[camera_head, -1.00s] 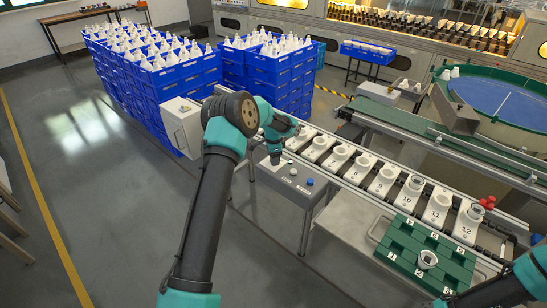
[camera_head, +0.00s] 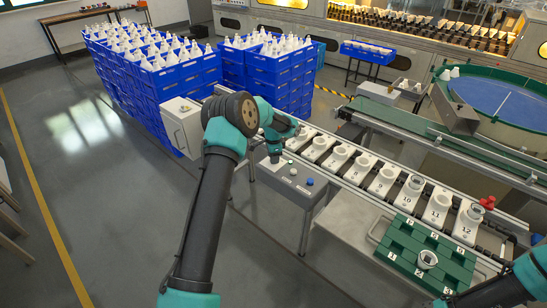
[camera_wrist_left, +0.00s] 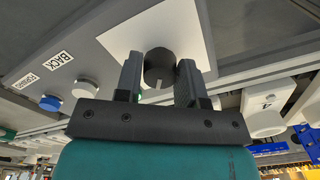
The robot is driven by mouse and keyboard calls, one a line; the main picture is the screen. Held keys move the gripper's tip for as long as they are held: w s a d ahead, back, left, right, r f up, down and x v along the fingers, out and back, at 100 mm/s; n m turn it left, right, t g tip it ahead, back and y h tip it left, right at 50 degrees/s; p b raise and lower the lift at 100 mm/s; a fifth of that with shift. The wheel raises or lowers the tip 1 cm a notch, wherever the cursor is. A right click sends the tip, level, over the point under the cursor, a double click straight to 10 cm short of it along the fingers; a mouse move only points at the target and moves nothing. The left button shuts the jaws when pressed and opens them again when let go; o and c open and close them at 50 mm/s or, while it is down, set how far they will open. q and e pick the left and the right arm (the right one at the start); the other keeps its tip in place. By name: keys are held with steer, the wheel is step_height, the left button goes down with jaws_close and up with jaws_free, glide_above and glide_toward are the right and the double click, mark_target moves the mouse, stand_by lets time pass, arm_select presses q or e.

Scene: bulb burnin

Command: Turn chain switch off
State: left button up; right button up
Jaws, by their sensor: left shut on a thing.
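The chain switch is a dark round knob (camera_wrist_left: 159,66) on a white plate (camera_wrist_left: 118,38) on the top of the grey control box (camera_head: 306,197). In the left wrist view, the two fingers of my left gripper (camera_wrist_left: 158,78) stand on either side of the knob and are shut on it. A light mark shows on the knob's near edge. In the head view my left gripper (camera_head: 274,158) points down at the far left end of the box, and the knob is mostly hidden by it. My right gripper is out of view; only part of that arm shows at lower right.
A blue button (camera_wrist_left: 50,102) and a white button (camera_wrist_left: 86,89) sit on the box beside labels. Numbered white holders (camera_head: 381,180) line the conveyor behind it. A green tray (camera_head: 412,254) lies at right. Blue crates (camera_head: 190,80) of bulbs stand behind.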

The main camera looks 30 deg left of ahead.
arm_select(q)
steer(key=shift+n, duration=0.4)
steer(key=n, duration=1.3)
stand_by(0.6)
steer(key=o, duration=0.9)
steer(key=shift+r, duration=0.15)
step_height(320, 180, up, 17)
steer(key=shift+r, duration=0.1)
stand_by(0.3)
